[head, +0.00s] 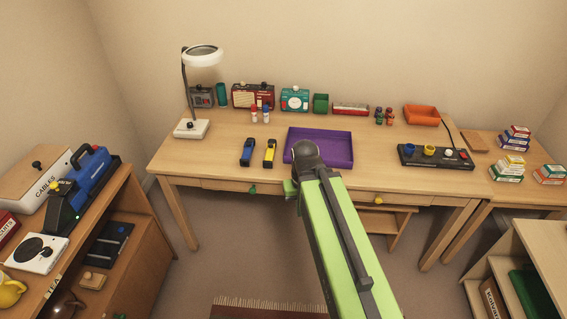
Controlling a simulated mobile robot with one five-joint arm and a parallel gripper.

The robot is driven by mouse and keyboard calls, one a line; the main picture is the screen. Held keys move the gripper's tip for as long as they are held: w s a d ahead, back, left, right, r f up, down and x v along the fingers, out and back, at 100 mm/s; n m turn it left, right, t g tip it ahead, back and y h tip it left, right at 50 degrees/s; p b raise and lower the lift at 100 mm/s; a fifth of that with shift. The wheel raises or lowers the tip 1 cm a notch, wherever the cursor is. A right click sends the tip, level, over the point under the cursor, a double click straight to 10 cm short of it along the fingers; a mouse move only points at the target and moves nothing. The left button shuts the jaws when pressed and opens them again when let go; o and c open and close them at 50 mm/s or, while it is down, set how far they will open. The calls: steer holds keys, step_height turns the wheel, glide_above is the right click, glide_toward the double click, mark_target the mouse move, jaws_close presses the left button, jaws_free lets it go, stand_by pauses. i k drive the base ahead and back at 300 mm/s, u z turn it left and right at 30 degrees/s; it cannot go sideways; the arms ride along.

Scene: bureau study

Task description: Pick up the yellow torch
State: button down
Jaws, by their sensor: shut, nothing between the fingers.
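The yellow torch (269,153) lies on the desk near its front edge, left of the purple tray (320,165). It has a dark part along its body, and nothing covers it. A similar blue torch (247,152) lies just left of it, with a small gap between them. My green arm reaches in from the lower right, and its dark joint overlaps the tray's front left part, right of the yellow torch. My gripper's fingers do not show; they are hidden behind or below the arm.
A white lamp (192,129) stands left on the desk (215,165). Radios, a red box and an orange tray (422,115) line the back. A black control panel (435,157) sits right. Shelves stand at lower left and lower right. Bare desk lies behind the torches.

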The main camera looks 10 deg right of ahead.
mark_target(268, 162)
steer(key=u, duration=0.15)
steer(key=i, duration=0.9)
steer(key=z, duration=0.65)
steer(key=k, duration=0.15)
steer(key=u, duration=3.2)
steer(key=k, duration=0.85)
steer(key=z, duration=0.9)
steer(key=i, duration=0.9)
